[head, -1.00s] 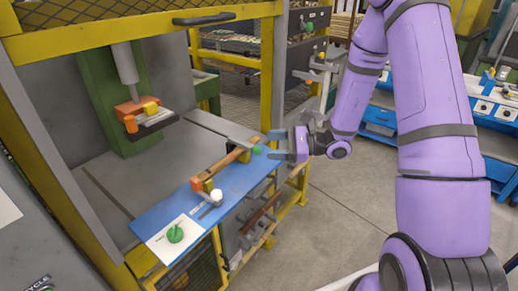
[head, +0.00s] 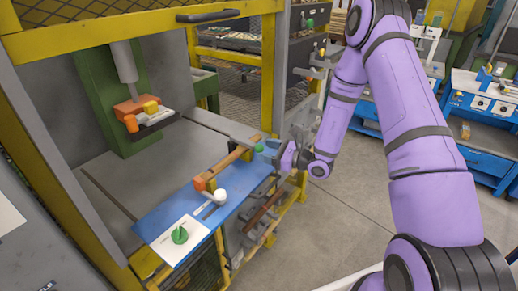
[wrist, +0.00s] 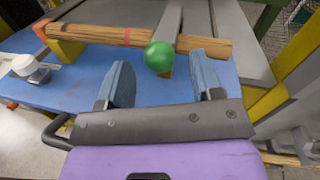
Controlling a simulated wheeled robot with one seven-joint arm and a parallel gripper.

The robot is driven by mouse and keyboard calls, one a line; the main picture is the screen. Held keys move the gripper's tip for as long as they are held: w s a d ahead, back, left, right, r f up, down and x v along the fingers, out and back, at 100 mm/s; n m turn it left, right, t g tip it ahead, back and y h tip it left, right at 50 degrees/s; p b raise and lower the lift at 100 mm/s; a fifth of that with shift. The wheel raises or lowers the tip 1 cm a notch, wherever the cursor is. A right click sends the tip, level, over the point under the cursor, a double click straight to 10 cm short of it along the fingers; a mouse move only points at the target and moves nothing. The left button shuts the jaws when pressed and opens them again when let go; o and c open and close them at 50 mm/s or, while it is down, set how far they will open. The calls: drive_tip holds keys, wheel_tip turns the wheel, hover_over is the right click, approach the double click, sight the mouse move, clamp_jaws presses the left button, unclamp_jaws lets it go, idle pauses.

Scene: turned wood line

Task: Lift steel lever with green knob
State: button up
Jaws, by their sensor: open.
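The steel lever (wrist: 168,22) is a flat grey bar with a round green knob (wrist: 160,56) on its near end. It crosses over a turned wooden piece (wrist: 100,35) on the blue panel. In the head view the knob (head: 258,149) sits at the panel's far right corner, close to the fingertips. My gripper (wrist: 165,75) is open and empty, its two blue fingers apart. My gripper also shows in the head view (head: 268,146). Whether a finger touches the knob I cannot tell.
An orange press head (head: 131,107) stands behind. Yellow frame posts (head: 269,80) rise beside my gripper. Open floor (head: 345,215) lies to the right.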

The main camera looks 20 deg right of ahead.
sight(259, 148)
drive_tip(key=shift+x, duration=1.8)
clamp_jaws()
